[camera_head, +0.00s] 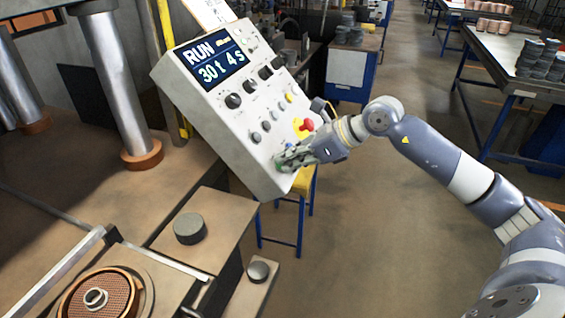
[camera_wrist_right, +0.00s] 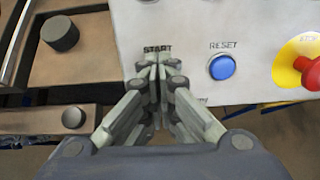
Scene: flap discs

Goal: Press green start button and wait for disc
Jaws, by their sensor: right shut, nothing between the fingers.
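The control panel (camera_head: 222,112) is a tilted light grey box, and its screen (camera_head: 210,62) reads "RUN 30t 4s". My right gripper (camera_head: 282,163) is shut and empty, with its fingertips at the lower corner of the panel. In the right wrist view the gripper (camera_wrist_right: 157,66) covers the spot just below the "START" label. The green start button is mostly hidden behind the fingers; a little green shows by the fingertips in the head view. I cannot tell how far the button is pushed in. A round brown disc (camera_head: 70,300) sits in the machine at the lower left. My left gripper is not in view.
A blue reset button (camera_wrist_right: 222,67) and a red stop button (camera_head: 307,125) on yellow sit close to my right gripper. Steel press columns (camera_head: 112,85) stand at the left. A table (camera_head: 490,45) with stacked discs stands at the back right.

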